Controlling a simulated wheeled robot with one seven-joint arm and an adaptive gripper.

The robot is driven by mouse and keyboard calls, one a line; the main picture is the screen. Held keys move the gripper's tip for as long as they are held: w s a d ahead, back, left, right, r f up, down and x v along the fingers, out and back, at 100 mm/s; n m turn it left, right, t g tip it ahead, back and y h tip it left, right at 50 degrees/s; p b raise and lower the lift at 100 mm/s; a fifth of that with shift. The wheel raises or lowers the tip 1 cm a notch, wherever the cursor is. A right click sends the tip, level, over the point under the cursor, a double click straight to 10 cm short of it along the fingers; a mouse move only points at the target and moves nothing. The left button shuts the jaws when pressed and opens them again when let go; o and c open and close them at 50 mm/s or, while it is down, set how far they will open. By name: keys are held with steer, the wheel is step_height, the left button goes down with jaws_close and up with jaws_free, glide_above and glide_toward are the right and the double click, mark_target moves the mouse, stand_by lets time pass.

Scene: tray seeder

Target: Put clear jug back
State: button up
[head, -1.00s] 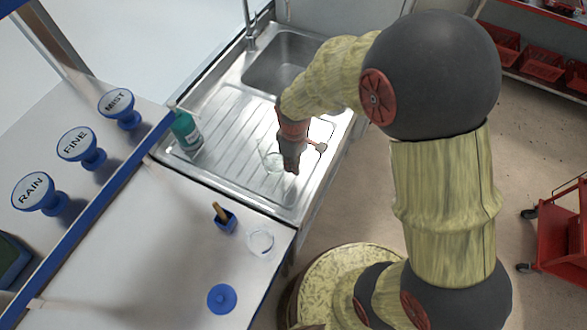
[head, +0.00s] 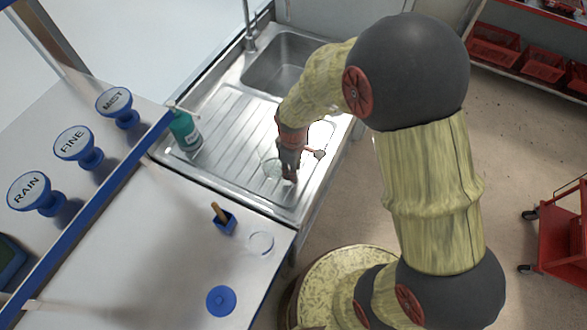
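A clear see-through vessel, seemingly the clear jug (head: 269,167), shows faintly over the ribbed drainboard of the steel sink, just left of my gripper. My gripper (head: 289,177) points down over the front part of the drainboard, right beside or at the jug's side. Its fingers are small and dark here, so I cannot tell whether they are closed on the jug or whether the jug touches the drainboard. A faint clear round outline (head: 261,243) shows on the white bench near its right edge; I cannot tell whether it is a vessel or a ring mark.
A green pump bottle (head: 186,131) stands at the drainboard's left. Labelled blue roses MIST, FINE and RAIN stand left. The bench's middle is clear.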

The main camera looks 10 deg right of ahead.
steer(key=shift+o, duration=0.3)
step_height(320, 180, up, 13)
steer(key=shift+s+f+p, duration=0.1)
steer(key=shift+f+p, duration=0.05)
steer(key=shift+p, duration=1.05)
steer(key=s+d+r+m+t, duration=0.2)
steer(key=s+d+r+m, duration=0.2)
steer(key=s+r, duration=0.3)
steer(key=s+d+r+m+t, duration=0.3)
steer(key=s+r+m, duration=0.3)
steer(key=r, duration=0.8)
steer(key=shift+s+d, duration=0.85)
steer(key=shift+s, duration=0.45)
